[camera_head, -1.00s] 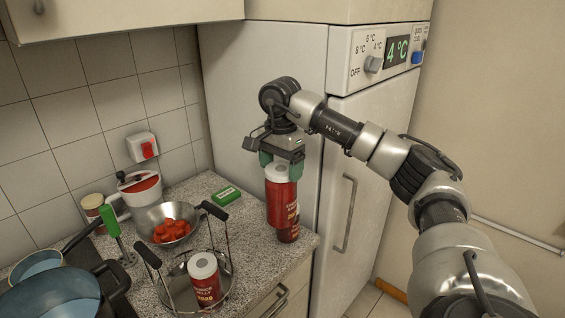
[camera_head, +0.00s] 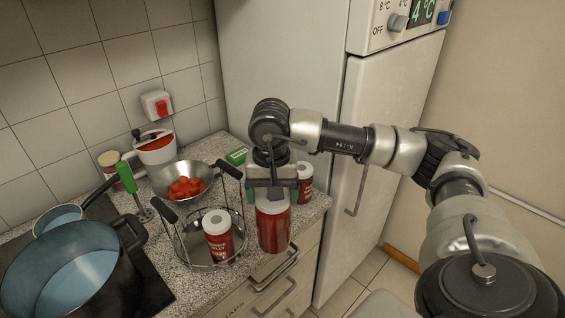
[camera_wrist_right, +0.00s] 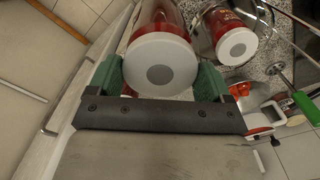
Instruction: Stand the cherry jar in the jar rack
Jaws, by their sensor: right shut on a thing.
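The cherry jar (camera_head: 273,228), red with a pale lid, hangs upright in my right gripper (camera_head: 272,194), in front of the counter's front edge. In the right wrist view its lid (camera_wrist_right: 160,66) lies between the green fingers of the right gripper (camera_wrist_right: 160,82), which are shut on it. The jar rack (camera_head: 184,262), a round wire basket with two dark handles, stands just left of the held jar. A similar red jar (camera_head: 217,240) stands inside the rack, also seen in the right wrist view (camera_wrist_right: 230,36). My left gripper is not in view.
Another red jar (camera_head: 305,184) stands at the counter's right end, behind my gripper. A metal bowl of red pieces (camera_head: 185,184) is behind the rack. A large blue pot (camera_head: 75,272) stands left. A green box (camera_head: 236,155) lies near the fridge (camera_head: 385,150).

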